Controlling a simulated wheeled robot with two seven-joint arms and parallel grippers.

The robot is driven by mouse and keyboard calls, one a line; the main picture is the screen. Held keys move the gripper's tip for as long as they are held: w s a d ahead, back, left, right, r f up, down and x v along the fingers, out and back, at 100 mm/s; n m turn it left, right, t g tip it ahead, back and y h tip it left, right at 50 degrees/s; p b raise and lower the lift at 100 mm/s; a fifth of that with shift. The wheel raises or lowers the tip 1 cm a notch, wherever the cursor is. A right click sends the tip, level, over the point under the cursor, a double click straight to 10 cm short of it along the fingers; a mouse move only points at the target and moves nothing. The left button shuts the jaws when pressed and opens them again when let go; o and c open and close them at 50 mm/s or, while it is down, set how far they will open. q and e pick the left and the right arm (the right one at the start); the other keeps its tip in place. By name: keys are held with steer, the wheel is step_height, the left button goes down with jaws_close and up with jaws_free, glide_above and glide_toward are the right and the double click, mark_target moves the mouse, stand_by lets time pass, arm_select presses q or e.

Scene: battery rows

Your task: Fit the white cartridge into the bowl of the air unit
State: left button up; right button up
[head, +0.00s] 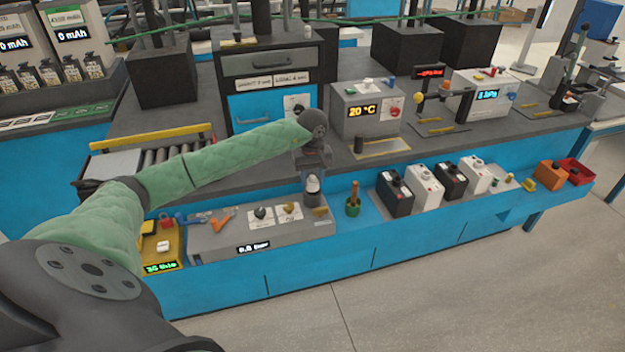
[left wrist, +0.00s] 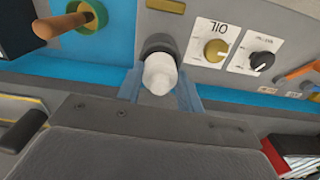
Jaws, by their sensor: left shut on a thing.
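My left gripper (head: 313,186) is shut on the white cartridge (head: 313,184), above the right part of the grey air unit (head: 225,240) with its bar display. In the left wrist view the cartridge (left wrist: 158,76) sits between the two fingers (left wrist: 160,92). A dark round collar (left wrist: 160,42), apparently the bowl, shows right behind the cartridge at the air unit's edge. The cartridge's far end is hidden, so I cannot tell whether it is inside the collar or just in line with it. My right gripper is not in view.
The OIL knob plate (left wrist: 213,42) and another black knob (left wrist: 262,61) lie beside the collar. A green pot with a wooden-handled tool (head: 353,205) stands just right of the unit. Black and white batteries (head: 425,188) stand further right. A yellow scale (head: 162,245) is at left.

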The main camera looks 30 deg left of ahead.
mark_target(312, 176)
arm_select(q)
steer(key=shift+b, duration=0.85)
stand_by(1.1)
steer(key=shift+f+b, duration=1.1)
steer(key=shift+f, duration=0.1)
steer(key=o, duration=1.1)
step_height(312, 176, up, 7)
steer(key=shift+f+b, duration=0.1)
steer(key=shift+b, duration=0.85)
steer(key=shift+r, duration=0.5)
